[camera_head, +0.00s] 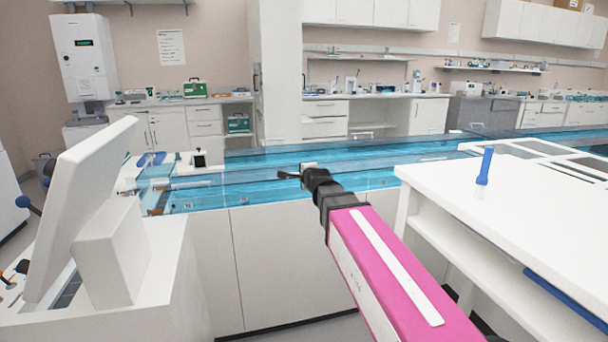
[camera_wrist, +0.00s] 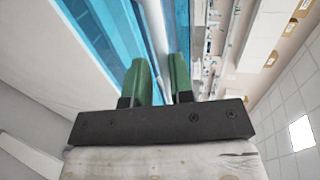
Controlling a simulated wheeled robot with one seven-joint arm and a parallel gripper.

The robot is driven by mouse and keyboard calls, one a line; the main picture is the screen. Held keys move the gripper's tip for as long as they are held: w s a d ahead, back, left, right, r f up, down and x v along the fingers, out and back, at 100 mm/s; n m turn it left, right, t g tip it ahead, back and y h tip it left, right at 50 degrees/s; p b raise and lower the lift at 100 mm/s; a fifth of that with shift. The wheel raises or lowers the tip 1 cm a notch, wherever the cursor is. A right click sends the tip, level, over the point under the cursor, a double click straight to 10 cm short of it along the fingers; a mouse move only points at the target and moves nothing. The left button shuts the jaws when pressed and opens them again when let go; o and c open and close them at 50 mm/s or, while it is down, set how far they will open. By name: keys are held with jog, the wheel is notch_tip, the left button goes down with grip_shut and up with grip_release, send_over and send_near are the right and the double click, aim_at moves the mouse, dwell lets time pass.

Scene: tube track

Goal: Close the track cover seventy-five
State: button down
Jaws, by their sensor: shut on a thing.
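The track has see-through blue covers (camera_head: 255,193) and runs across the middle of the head view. My gripper (camera_head: 286,175) is over the track, its fingers pointing left. In the wrist view my gripper's green fingers (camera_wrist: 160,82) stand slightly apart with a pale grey bar (camera_wrist: 155,30) between them, beside the blue cover (camera_wrist: 98,45). The bar looks like an edge of the track cover, and the fingers are shut on it. The number on this cover is too small to read, and the exact contact is partly hidden by the fingers.
A white machine with a tilted panel (camera_head: 85,205) stands at the left. A white table (camera_head: 535,215) with a blue-capped tube (camera_head: 485,167) stands at the right, close to my arm. White cabinets (camera_head: 275,255) form the track's near side. Lab benches line the back wall.

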jog(key=shift+s+f+g, duration=0.2)
jog(key=shift+f+g, duration=0.1)
jog(key=shift+f, duration=0.3)
jog(key=c, duration=1.2)
grip_release()
jog(key=shift+o, duration=0.2)
jog(key=shift+d+r, duration=0.1)
